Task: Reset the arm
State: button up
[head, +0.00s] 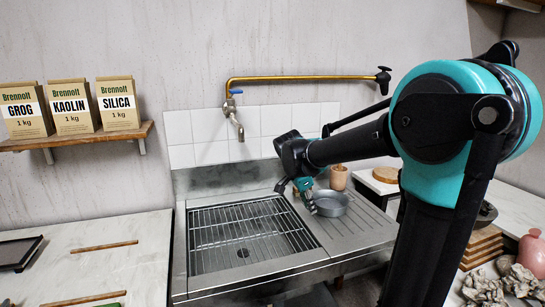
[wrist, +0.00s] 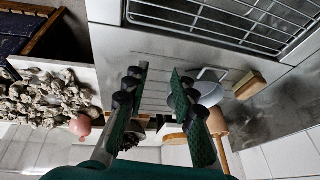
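My gripper (head: 304,190) is over the right part of the steel sink, by the ribbed drainboard (head: 357,224). In the wrist view my gripper (wrist: 160,82) has its two green-padded fingers apart, with only bare drainboard between them. A grey metal bowl (head: 332,204) stands on the drainboard, close to the fingers in the head view. In the wrist view the bowl (wrist: 212,80) lies partly behind the right finger. I cannot tell whether they touch. My arm reaches in from the right.
A wire rack (head: 245,232) covers the basin. A brass tap (head: 235,110) and its pipe hang above. A clay-coloured cup (head: 338,178) stands behind the bowl. A shelf (head: 75,137) with three bags is at left. Clay lumps (head: 483,288) and a pink vase (head: 532,252) are at right.

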jog(key=s+d+f+n, duration=0.1)
jog(key=s+f+n, duration=0.1)
jog(key=s, duration=0.1)
jog(key=s+d+f+n+y, duration=0.1)
jog(key=s+d+f+n, duration=0.1)
jog(key=s+f, duration=0.1)
jog(key=s+d+f+n, duration=0.1)
jog(key=s+f+n, duration=0.1)
jog(key=s, duration=0.1)
jog(key=shift+s+d+f+y, duration=0.2)
jog(key=shift+s+d+y, duration=0.1)
jog(key=shift+d+y, duration=0.1)
jog(key=s+d+f+n+t+y, duration=0.1)
jog(key=s+d+f+n, duration=0.1)
jog(key=s+f+n, duration=0.5)
jog(key=s+f, duration=0.1)
jog(key=s, duration=0.3)
jog(key=shift+s+y, duration=0.15)
jog(key=shift+y, duration=0.25)
